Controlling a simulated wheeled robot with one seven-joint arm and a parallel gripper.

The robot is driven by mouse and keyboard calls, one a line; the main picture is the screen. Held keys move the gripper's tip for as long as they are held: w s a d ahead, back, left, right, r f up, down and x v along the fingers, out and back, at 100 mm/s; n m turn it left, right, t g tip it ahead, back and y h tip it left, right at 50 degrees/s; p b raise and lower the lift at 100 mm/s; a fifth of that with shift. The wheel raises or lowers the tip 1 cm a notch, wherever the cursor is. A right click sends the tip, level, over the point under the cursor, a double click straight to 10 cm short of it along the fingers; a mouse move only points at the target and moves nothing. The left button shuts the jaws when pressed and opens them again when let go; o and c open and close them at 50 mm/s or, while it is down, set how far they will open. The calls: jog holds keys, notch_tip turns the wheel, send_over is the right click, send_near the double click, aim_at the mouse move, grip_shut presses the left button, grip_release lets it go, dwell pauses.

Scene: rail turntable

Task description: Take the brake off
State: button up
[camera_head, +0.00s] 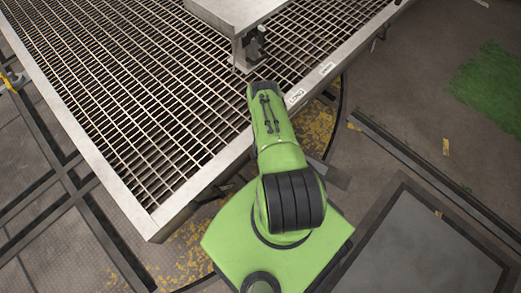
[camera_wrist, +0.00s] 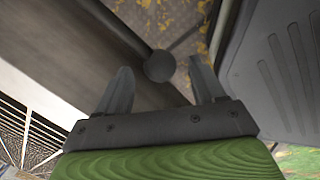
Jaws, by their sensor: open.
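In the wrist view a dark round knob (camera_wrist: 160,66) sits at the end of a dark rod (camera_wrist: 113,25) that runs to the upper left. It looks like the brake lever, though no label on it shows. My gripper (camera_wrist: 160,64) is open, with one finger on each side of the knob in the picture. I see gaps between the knob and both fingers and cannot tell the depth between them. In the head view my green arm reaches to the edge of the grated deck (camera_head: 150,215); the gripper and the knob are hidden there.
A grey box-like stand (camera_head: 236,14) with a black fitting (camera_head: 255,45) rises from the deck. Two white labels (camera_head: 296,97) (camera_head: 326,68) are on the deck edge. In the wrist view a pale beam (camera_wrist: 35,90) is at left and a dark ribbed panel (camera_wrist: 285,75) at right.

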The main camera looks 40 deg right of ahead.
jog(key=shift+w+d+f+b, duration=0.1)
jog(key=shift+f+b, duration=0.05)
jog(key=shift+f, duration=0.45)
jog(key=shift+w+f+b, duration=0.1)
jog(key=shift+f+b, duration=0.05)
jog(key=shift+f, duration=0.4)
grip_shut()
jog(key=shift+r, duration=0.15)
